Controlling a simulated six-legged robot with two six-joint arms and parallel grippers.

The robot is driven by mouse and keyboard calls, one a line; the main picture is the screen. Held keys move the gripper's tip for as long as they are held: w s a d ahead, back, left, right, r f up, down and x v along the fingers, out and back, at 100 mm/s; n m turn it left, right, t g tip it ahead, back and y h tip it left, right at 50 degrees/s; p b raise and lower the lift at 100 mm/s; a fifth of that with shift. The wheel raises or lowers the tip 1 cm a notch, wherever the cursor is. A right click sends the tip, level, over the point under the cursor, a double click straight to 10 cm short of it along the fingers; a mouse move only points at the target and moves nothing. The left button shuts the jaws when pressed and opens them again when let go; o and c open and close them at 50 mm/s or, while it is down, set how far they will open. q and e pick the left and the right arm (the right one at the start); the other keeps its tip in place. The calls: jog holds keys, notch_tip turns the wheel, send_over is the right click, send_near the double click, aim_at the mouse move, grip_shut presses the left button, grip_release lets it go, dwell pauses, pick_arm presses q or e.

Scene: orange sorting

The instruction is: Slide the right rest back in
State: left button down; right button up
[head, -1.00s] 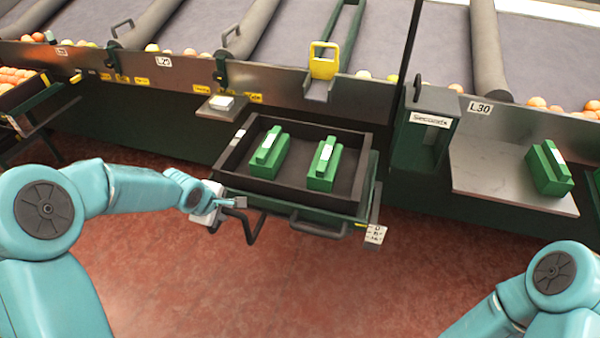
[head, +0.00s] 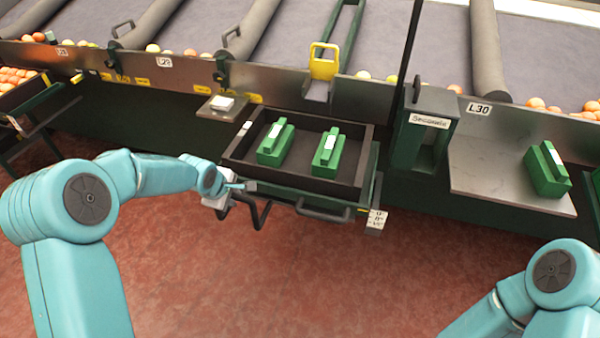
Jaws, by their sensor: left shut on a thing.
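A dark tray (head: 300,184) holds two green blocks, the left one (head: 275,144) and the right one (head: 327,153). It sits on a green pull-out frame (head: 371,192) in front of the conveyor. A pale tag (head: 376,222) hangs at the frame's right front end. I cannot tell which part is the right rest. My left gripper (head: 241,187) is at the tray's left front corner, shut on a dark handle (head: 256,217); its fingertips are small and partly hidden. My right arm shows at the lower right, but its gripper is out of view.
A dark loop handle (head: 325,213) is on the frame's front. To the right stand a green "Seconds" box (head: 408,148) and a grey shelf (head: 490,176) with a green block (head: 547,170). A small shelf (head: 228,108) is behind the tray. The red floor in front is clear.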

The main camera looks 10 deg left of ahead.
pick_arm(q)
jog(key=shift+w+d+r+p, duration=0.15)
jog(key=shift+w+p, duration=0.25)
jog(key=shift+w, duration=1.45)
jog(key=c, duration=0.7)
grip_release()
jog(key=shift+s, duration=0.1)
notch_tip(320, 180, up, 7)
jog(key=p, duration=0.2)
jog(key=shift+p, duration=0.4)
